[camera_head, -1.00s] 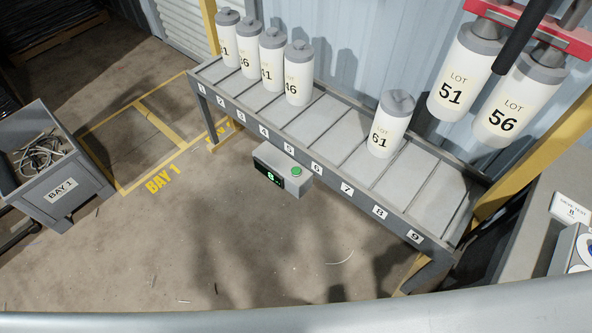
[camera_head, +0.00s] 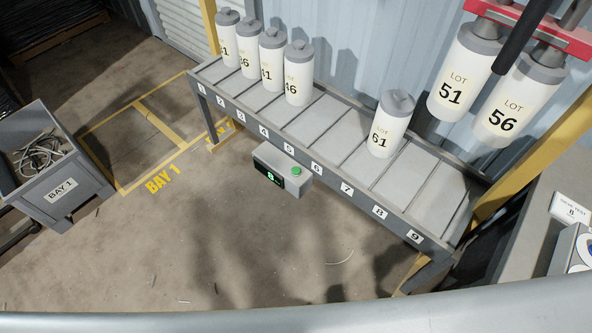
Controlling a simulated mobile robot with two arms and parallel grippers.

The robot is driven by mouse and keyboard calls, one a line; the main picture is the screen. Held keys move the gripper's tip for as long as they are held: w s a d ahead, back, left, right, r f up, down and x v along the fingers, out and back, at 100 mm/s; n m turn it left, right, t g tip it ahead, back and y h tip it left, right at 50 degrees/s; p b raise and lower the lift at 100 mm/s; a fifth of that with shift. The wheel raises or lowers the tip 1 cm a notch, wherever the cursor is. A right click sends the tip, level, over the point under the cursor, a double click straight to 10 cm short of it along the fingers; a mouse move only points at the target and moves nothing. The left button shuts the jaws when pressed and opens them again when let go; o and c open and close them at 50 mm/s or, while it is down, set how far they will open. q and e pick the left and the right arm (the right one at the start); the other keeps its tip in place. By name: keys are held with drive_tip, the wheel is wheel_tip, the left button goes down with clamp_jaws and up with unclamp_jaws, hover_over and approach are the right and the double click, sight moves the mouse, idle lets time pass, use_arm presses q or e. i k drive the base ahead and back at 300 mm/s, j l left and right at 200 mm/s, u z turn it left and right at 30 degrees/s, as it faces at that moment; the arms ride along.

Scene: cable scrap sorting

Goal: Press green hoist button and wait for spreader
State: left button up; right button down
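A dark display (camera_head: 271,177) with a lit green figure is on the box's front. The red spreader (camera_head: 540,32) is at the upper right, with two white canisters hanging under it, LOT 51 (camera_head: 464,75) and LOT 56 (camera_head: 517,100). They hang above the conveyor's right end. Neither of my grippers is in view.
The grey conveyor (camera_head: 345,146) has numbered slots 1 to 9. Several white canisters stand at slots 1 to 4, and canister 61 (camera_head: 391,126) stands around slot 7. A grey BAY 1 bin (camera_head: 85,190) with cable scrap is at left.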

sight(295, 170)
drive_tip(key=i+j+z, duration=0.1)
drive_tip(key=j, duration=0.35)
drive_tip(key=i+j+z, duration=0.1)
drive_tip(key=j, duration=0.4)
drive_tip(key=i+j, duration=0.2)
drive_tip(key=j, duration=0.3)
drive_tip(key=i+j+z, duration=0.15)
drive_tip(key=j, duration=0.35)
drive_tip(key=j+z, duration=0.1)
drive_tip(key=j, duration=0.4)
drive_tip(key=i, duration=0.05)
